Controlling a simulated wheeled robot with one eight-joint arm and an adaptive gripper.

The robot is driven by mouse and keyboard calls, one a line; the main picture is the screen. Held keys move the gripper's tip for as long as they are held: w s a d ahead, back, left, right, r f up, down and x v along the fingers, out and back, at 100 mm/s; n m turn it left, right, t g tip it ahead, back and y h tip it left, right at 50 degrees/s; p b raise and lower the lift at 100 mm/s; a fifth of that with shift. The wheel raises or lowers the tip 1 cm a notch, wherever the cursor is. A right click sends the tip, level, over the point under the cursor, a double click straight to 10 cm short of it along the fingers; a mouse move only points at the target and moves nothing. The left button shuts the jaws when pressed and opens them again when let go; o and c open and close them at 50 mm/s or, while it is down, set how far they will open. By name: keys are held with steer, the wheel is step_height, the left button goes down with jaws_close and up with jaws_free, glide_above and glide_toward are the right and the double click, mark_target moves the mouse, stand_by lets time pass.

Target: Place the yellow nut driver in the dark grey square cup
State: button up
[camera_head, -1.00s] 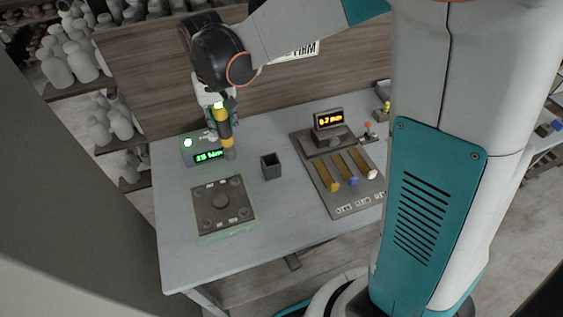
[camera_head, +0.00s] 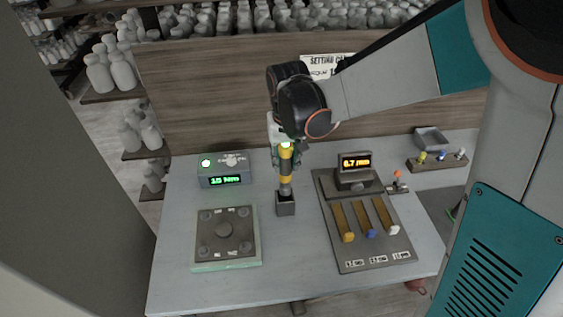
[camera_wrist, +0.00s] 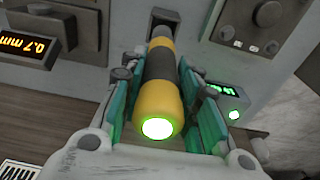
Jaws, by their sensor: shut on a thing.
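The yellow nut driver (camera_head: 286,168) has a yellow and dark grey banded handle and is upright in my gripper (camera_head: 287,153). In the wrist view its handle (camera_wrist: 155,100), with a glowing green end, lies between my shut fingers. The dark grey square cup (camera_head: 286,208) stands on the table directly below. The driver's lower end meets the cup's opening in the head view; how deep it reaches inside, if at all, I cannot tell.
A grey plate fixture (camera_head: 225,232) is left of the cup, with a green-lit display box (camera_head: 224,172) behind it. A board with sliders (camera_head: 372,250) and an orange display (camera_head: 355,163) is on the right. Bare table lies in front of the cup.

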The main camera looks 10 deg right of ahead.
mark_target(286, 148)
step_height(286, 148, down, 9)
steer(key=shift+f+b, duration=0.1)
steer(key=shift+b, duration=0.85)
steer(key=shift+f, duration=0.1)
steer(key=o, duration=1.2)
steer(key=r+p, duration=0.1)
steer(key=r, duration=0.3)
steer(key=r+p, duration=0.1)
steer(key=r, duration=0.3)
steer(key=s+r+p, duration=0.1)
steer(key=r, duration=0.3)
steer(key=shift+a+r, duration=0.1)
